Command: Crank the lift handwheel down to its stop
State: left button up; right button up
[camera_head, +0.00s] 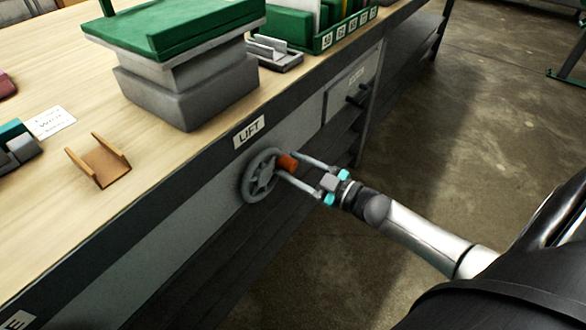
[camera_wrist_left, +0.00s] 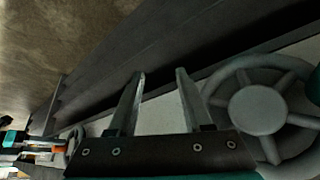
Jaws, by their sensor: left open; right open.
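The lift handwheel (camera_head: 262,176) is a grey spoked wheel on the bench front, below the white LIFT label (camera_head: 249,132). Its orange knob (camera_head: 287,162) sits at the rim's upper right. My right gripper (camera_head: 292,166) is open, with one finger on each side of the knob; I cannot tell whether they touch it. A green-topped grey lift platform (camera_head: 185,70) stands on the bench above. My left gripper (camera_wrist_left: 160,72) is open and empty in the left wrist view, outside the head view. The lift wheel appears small at that view's left (camera_wrist_left: 75,145).
Another grey handwheel (camera_wrist_left: 258,108) with a dark knob is close right of my left gripper. A tan bracket (camera_head: 98,160) and a card (camera_head: 50,122) lie on the bench. A drawer-like panel with a dark handle (camera_head: 357,95) is right of the wheel. Open floor lies beyond.

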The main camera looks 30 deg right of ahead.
jog(key=shift+w+a, duration=0.15)
jog(key=shift+w, duration=0.15)
grip_shut()
dwell(0.4)
dwell(1.0)
